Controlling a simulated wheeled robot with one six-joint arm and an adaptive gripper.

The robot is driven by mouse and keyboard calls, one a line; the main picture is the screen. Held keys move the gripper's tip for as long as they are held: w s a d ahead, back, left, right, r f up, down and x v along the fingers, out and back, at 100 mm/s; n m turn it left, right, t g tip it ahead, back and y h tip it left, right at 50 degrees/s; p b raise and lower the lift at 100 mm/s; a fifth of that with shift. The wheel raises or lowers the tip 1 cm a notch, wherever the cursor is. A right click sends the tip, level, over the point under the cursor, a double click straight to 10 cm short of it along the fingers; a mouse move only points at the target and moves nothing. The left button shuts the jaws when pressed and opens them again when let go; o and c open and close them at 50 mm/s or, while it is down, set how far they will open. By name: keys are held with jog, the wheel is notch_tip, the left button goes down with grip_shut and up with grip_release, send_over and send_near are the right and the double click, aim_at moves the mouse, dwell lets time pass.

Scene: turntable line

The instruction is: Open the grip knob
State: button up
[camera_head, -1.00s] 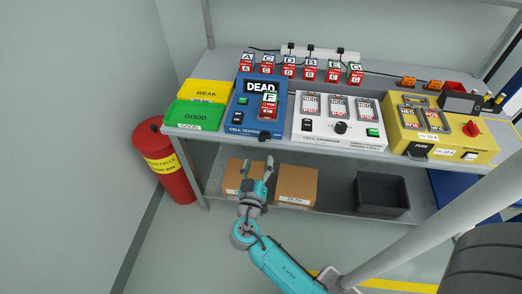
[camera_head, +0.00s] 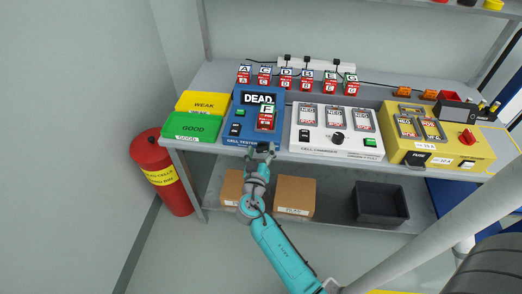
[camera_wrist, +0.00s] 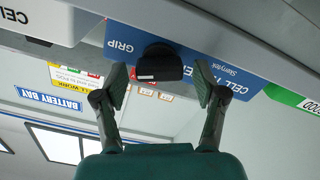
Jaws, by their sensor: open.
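The grip knob (camera_wrist: 160,64) is a black block on the front edge of the blue cell tester (camera_head: 238,113), beside the word GRIP. In the wrist view, which is upside down, it sits between and just beyond my fingertips. My gripper (camera_wrist: 161,80) is open, one finger on each side of the knob's line, and seems not to touch it. In the head view my gripper (camera_head: 262,151) is at the tester's front edge and largely covers the knob. A cell marked F (camera_head: 266,118) stands in the tester, whose display reads DEAD.
Green GOOD (camera_head: 192,127) and yellow WEAK (camera_head: 203,102) trays are left of the tester. The white charger (camera_head: 312,137) is close on its right. Cardboard boxes (camera_head: 295,194) and a dark bin (camera_head: 381,203) are on the lower shelf. A red bin (camera_head: 165,175) stands at left.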

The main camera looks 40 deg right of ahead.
jog(key=c, duration=1.1)
jog(key=shift+n, duration=0.8)
jog(key=shift+c, duration=0.2)
jog(key=o, duration=1.1)
jog(key=shift+o, duration=0.2)
jog(key=shift+m, duration=0.3)
